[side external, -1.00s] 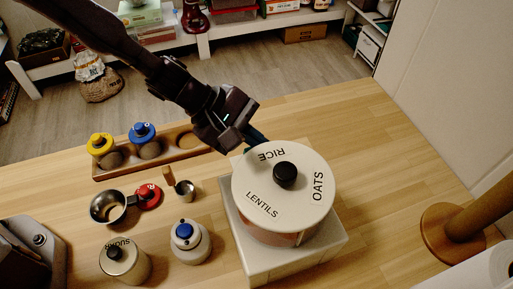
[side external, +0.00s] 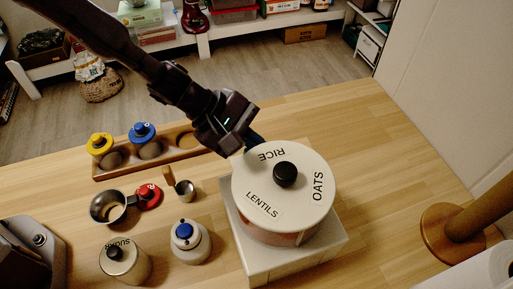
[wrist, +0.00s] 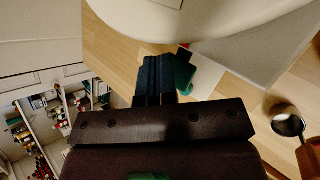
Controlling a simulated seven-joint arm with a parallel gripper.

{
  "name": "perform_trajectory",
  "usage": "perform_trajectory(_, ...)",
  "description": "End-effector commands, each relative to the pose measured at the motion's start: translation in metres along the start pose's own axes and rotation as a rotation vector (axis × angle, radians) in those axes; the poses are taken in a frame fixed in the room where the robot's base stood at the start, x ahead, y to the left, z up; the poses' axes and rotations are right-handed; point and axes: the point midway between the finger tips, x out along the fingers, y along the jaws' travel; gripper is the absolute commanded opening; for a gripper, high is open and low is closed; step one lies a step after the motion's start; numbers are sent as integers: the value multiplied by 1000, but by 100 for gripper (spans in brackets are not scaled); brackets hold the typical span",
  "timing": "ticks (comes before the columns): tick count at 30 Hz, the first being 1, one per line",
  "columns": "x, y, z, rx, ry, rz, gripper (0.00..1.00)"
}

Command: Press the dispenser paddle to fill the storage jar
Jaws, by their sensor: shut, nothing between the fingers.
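The dispenser (side external: 258,181) is a round drum with a cream lid marked RICE, OATS and LENTILS and a black knob. It stands on a white square base (side external: 262,266). My gripper (side external: 254,142) is shut and empty at the drum's far side, by the RICE label; its fingertips are partly hidden behind the lid. In the wrist view my shut fingers (wrist: 156,68) point at the drum's pale edge, with a small green piece (wrist: 184,74) right beside them; I cannot tell whether it is the paddle. A white jar with a blue knob (side external: 188,246) stands left of the base.
A wooden holder (side external: 447,236) stands at right.

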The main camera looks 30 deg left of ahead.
Motion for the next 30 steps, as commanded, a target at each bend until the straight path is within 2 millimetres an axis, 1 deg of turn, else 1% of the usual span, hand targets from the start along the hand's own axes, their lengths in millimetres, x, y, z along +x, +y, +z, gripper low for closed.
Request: perform_trajectory(30, 7, -5, -5, 0, 0, 0, 0)
